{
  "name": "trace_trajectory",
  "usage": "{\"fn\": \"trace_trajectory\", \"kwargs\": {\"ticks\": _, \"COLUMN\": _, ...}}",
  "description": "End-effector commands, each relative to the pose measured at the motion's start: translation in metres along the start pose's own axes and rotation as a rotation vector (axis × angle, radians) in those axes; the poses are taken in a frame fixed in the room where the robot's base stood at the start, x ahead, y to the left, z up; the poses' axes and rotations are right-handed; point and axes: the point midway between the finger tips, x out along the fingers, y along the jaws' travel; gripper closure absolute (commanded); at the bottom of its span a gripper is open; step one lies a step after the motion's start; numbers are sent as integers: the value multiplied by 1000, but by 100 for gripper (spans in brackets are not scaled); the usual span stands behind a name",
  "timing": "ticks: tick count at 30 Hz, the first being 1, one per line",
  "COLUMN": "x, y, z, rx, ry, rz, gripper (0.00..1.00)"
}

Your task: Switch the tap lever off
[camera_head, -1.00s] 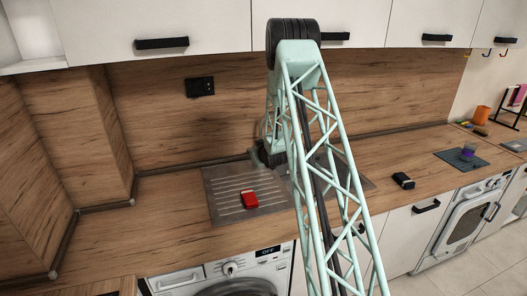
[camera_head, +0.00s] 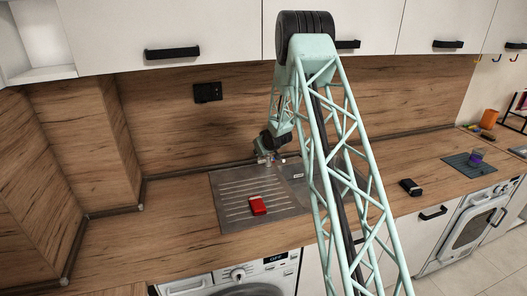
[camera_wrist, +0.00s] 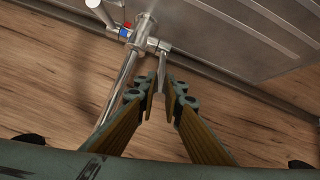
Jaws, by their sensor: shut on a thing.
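The chrome tap (camera_wrist: 138,38) shows in the wrist view, with a red and blue mark on its body and a long spout (camera_wrist: 118,88) running down-left. A short metal lever (camera_wrist: 162,62) on its right side reaches between the fingertips of my gripper (camera_wrist: 161,84). My gripper is shut on this lever. In the head view the tap (camera_head: 266,159) stands at the back of the metal sink (camera_head: 228,184), partly hidden by my wrist. My fingers are too small to make out there.
A red object (camera_head: 258,206) lies on the sink's ribbed drainer. A dark box (camera_head: 411,187) sits on the counter to the right. Upper cabinets (camera_head: 165,27) hang above, and the wood splashback (camera_head: 170,125) stands close behind the tap. The counter left of the sink is clear.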

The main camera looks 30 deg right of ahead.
Motion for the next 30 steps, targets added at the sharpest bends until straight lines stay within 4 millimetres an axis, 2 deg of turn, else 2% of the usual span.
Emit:
{"fn": "trace_trajectory", "kwargs": {"ticks": 8, "x": 0, "y": 1, "z": -1, "rx": 0, "ry": 2, "rz": 1, "gripper": 100}}
{"fn": "trace_trajectory", "kwargs": {"ticks": 9, "x": 0, "y": 1, "z": -1, "rx": 1, "ry": 2, "rz": 1, "gripper": 91}}
{"fn": "trace_trajectory", "kwargs": {"ticks": 14, "x": 0, "y": 1, "z": -1, "rx": 1, "ry": 1, "rz": 1, "gripper": 78}}
{"fn": "trace_trajectory", "kwargs": {"ticks": 30, "x": -6, "y": 0, "z": 0, "rx": 1, "ry": 0, "rz": 0, "gripper": 78}}
